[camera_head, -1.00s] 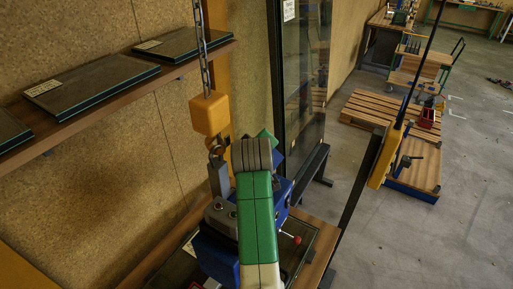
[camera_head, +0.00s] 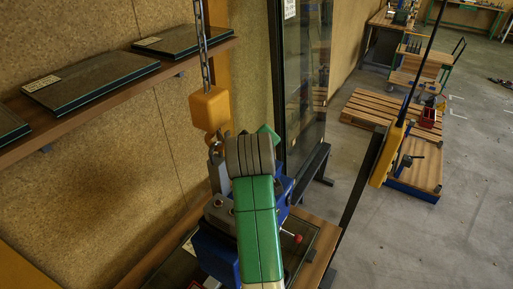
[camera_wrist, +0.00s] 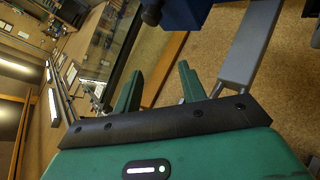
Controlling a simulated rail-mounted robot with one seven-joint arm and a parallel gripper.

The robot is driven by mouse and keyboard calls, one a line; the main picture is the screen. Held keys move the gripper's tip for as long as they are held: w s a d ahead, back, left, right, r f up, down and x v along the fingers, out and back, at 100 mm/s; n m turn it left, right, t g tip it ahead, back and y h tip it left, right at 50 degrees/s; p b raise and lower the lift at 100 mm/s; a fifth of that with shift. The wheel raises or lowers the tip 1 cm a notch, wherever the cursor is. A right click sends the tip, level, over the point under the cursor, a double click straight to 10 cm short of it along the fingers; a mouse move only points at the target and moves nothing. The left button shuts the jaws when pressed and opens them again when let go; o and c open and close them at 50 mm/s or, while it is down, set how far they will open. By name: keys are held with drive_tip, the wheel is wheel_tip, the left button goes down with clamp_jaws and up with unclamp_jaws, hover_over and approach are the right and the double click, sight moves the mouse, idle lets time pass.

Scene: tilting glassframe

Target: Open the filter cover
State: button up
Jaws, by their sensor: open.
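I cannot make out which part is the filter cover. In the wrist view, part of a blue body (camera_wrist: 188,12) with a dark round knob (camera_wrist: 151,13) shows at the top edge. My gripper (camera_wrist: 159,70) is open, its two green fingers apart with nothing between them. The blue body lies beyond the fingertips, apart from them. In the head view my gripper is mostly hidden behind the arm.
An orange hoist block (camera_head: 209,108) hangs on a chain above the device, close to my arm. A wall shelf (camera_head: 110,92) holds flat panels at left. A tall glass frame (camera_head: 302,75) stands behind.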

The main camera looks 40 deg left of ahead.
drive_tip(key=shift+v, duration=0.9)
